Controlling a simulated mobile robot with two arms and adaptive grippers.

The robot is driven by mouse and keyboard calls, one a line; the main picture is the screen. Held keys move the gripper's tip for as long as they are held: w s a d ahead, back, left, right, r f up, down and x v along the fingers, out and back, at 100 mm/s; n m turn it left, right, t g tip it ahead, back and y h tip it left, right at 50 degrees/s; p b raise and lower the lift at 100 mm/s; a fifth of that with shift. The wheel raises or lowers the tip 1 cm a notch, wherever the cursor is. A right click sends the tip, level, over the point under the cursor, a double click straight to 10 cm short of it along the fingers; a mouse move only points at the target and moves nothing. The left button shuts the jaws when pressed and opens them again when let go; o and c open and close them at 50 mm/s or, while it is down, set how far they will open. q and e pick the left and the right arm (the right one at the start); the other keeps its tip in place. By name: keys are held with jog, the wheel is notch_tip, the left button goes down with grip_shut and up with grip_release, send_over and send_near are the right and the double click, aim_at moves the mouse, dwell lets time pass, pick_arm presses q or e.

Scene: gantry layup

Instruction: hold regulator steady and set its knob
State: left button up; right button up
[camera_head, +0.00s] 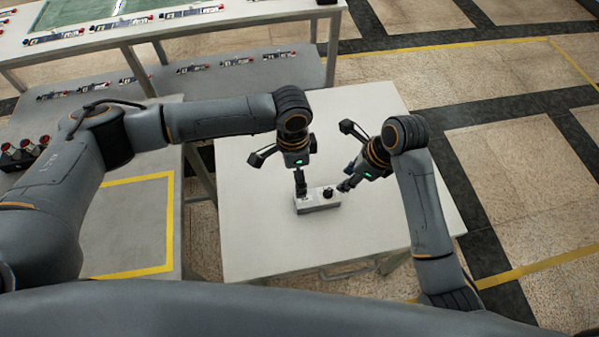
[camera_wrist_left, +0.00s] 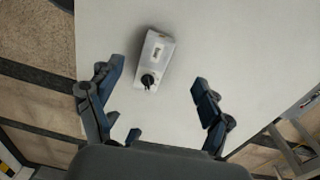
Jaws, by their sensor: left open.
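The regulator is a small pale box (camera_head: 317,204) on the white table, with a black round knob (camera_head: 328,193) on top. In the left wrist view the box (camera_wrist_left: 157,48) lies ahead of the fingers, with a dark label and the knob (camera_wrist_left: 148,81) at its nearer end. My left gripper (camera_head: 301,191) points down by the box's left part in the head view. Its two fingers (camera_wrist_left: 155,90) are spread, with nothing gripped between them. My right gripper (camera_head: 345,186) slants in from the right, its tips close to the knob; contact and finger opening are too small to tell.
The white table (camera_head: 265,240) is otherwise clear around the regulator. A grey table with yellow tape (camera_head: 140,225) stands at left, holding red-topped items (camera_head: 25,148). Long benches (camera_head: 240,25) with several small devices stand at the back. Tiled floor lies to the right.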

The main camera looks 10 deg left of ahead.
aim_at(299, 200)
pick_arm(q)
jog(key=shift+y, duration=0.3)
jog(key=f, duration=1.3)
jog(key=shift+s+d+f, duration=0.15)
jog(key=shift+d, duration=0.15)
